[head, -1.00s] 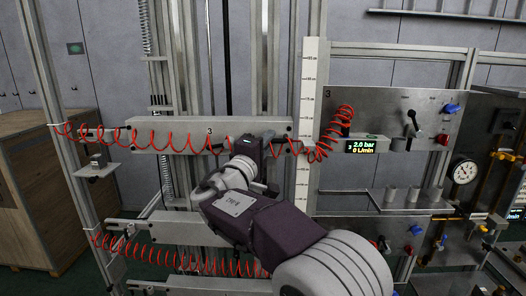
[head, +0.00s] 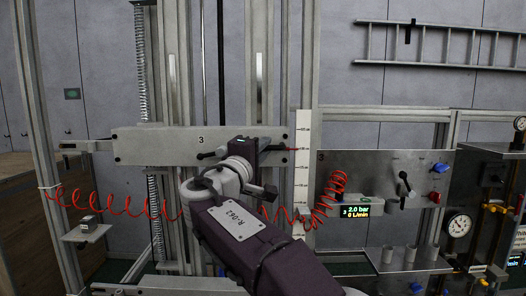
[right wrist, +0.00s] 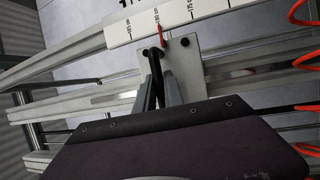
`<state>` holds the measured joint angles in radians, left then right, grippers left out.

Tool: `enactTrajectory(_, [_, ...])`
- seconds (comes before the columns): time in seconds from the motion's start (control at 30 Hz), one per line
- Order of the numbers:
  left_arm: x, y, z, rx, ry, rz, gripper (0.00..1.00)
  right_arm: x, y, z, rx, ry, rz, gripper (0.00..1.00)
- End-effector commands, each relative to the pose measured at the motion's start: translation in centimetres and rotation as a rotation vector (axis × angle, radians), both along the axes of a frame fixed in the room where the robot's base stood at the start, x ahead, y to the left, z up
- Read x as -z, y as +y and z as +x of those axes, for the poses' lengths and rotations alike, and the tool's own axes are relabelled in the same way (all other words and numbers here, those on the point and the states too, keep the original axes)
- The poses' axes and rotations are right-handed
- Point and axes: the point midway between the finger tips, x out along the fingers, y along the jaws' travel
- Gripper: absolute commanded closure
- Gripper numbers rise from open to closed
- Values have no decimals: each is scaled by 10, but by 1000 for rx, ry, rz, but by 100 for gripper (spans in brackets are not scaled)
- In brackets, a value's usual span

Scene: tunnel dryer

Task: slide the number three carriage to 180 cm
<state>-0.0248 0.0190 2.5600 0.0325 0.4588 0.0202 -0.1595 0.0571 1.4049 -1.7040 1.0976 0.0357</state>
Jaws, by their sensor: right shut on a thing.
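The number three carriage (head: 160,140) is a grey horizontal plate marked 3 on upright rails, and it looks level. My right gripper (head: 262,145) is at its right part; its fingertips are hard to see in the head view. In the right wrist view the gripper (right wrist: 160,84) is shut on a black handle (right wrist: 154,62) in front of a pale plate (right wrist: 187,62). A red pointer (right wrist: 162,36) lies at the white scale (right wrist: 180,15). The scale also stands upright right of the carriage in the head view (head: 303,175). Its numbers are too small to read surely. My left gripper is out of view.
A red coiled hose (head: 110,203) hangs below the carriage, reaching towards a grey control panel (head: 385,170) with a lit display. A gauge (head: 458,225) sits to its right. A ladder (head: 440,45) hangs on the back wall. The rails above the carriage look clear.

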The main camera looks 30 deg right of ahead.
Motion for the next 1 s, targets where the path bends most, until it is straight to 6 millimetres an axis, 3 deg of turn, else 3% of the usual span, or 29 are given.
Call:
enactTrajectory(0.17, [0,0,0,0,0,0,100,-2,0,-1,1,-5,-3,100])
enactTrajectory(0.2, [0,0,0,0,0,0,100,-2,0,-1,1,-5,-3,82])
enactTrajectory(0.27, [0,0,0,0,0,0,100,-2,0,-1,1,-4,-2,66])
enactTrajectory(0.63, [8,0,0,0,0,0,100,4,6,-4,-1,-3,-1,66])
enactTrajectory(0.83, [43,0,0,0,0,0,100,17,40,-28,-7,-6,2,66])
enactTrajectory(1.0, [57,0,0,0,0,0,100,18,65,-46,-3,-4,0,66])
